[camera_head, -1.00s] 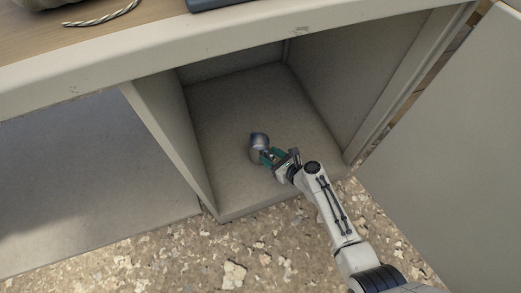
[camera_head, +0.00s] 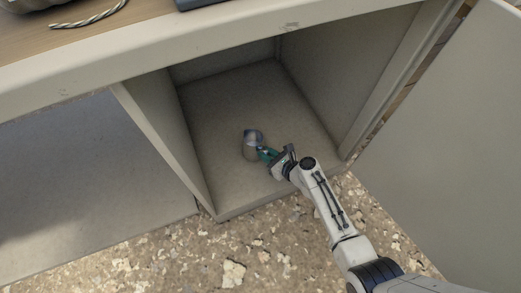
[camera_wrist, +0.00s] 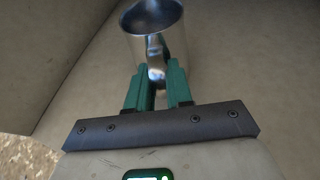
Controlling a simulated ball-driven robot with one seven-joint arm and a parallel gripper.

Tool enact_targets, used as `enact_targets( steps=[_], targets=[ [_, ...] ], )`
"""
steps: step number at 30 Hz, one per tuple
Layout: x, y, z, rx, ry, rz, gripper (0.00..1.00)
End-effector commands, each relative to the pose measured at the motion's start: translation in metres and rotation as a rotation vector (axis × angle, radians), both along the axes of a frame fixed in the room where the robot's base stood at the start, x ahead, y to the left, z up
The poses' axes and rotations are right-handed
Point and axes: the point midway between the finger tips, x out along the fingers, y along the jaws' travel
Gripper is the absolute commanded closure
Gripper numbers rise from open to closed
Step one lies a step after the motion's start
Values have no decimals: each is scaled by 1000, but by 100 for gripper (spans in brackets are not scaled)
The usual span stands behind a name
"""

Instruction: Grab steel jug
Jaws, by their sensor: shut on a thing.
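The steel jug (camera_head: 251,144) is a small, shiny metal vessel inside the right-hand compartment of the cabinet. In the wrist view the jug (camera_wrist: 165,30) shows its open rim at the top and its handle (camera_wrist: 156,58) facing me. My gripper (camera_head: 268,155) reaches in from the lower right. In the wrist view its green fingers (camera_wrist: 157,82) are shut on the jug's handle. The jug looks roughly upright; I cannot tell whether its base touches the compartment floor.
The compartment floor (camera_head: 235,100) around the jug is bare. A divider wall (camera_head: 165,135) stands to the left and a side wall (camera_head: 345,75) to the right. An open door (camera_head: 450,150) stands at the right. A rope (camera_head: 92,17) lies on the countertop above.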

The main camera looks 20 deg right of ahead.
Motion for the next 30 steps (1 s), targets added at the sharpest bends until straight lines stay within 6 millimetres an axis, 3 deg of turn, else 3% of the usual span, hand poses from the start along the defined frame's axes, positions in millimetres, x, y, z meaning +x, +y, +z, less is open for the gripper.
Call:
enact_targets(
  steps=[11,19,30],
  targets=[
    [0,0,13,1,-2,0,100],
    [0,0,38,-1,-2,-1,100],
    [-23,-22,73,0,-1,-2,100]
  ],
)
